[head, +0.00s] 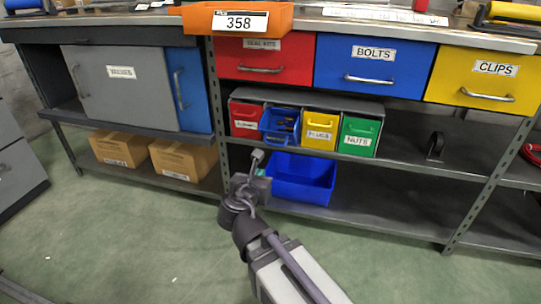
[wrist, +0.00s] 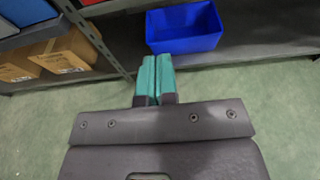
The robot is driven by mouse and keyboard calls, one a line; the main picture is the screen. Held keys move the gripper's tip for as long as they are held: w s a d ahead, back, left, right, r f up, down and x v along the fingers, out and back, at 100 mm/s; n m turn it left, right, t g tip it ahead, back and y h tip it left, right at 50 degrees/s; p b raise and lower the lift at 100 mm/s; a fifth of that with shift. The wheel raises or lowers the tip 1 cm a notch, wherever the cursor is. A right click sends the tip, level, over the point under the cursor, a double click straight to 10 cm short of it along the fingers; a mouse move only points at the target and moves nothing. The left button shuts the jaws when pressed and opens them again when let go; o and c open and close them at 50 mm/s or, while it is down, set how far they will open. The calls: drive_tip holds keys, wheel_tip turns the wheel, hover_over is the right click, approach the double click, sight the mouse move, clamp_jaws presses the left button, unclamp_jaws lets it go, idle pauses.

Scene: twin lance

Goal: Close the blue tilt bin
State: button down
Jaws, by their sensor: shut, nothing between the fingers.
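The blue tilt bin (head: 280,126) is in the small tilt-bin row on the middle shelf, between a red and a yellow bin. It is tipped open, with its front leaning out and dark items showing inside. My gripper (head: 260,172) is below and a little left of it in the head view, in front of the shelving and apart from the bin. In the wrist view my teal fingers (wrist: 157,62) are shut together and empty. The tilt bin is not in the wrist view.
A loose blue open bin (head: 303,180) stands on the lower shelf; it also shows in the wrist view (wrist: 185,28). Red (head: 245,119), yellow (head: 320,132) and green (head: 359,138) tilt bins look closed. A shelf post (head: 215,100) stands left. The floor in front is clear.

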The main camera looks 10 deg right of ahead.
drive_tip(key=w+d, duration=0.6)
drive_tip(key=w, duration=0.5)
drive_tip(key=shift+w+f, duration=0.25)
drive_tip(key=shift+w, duration=0.1)
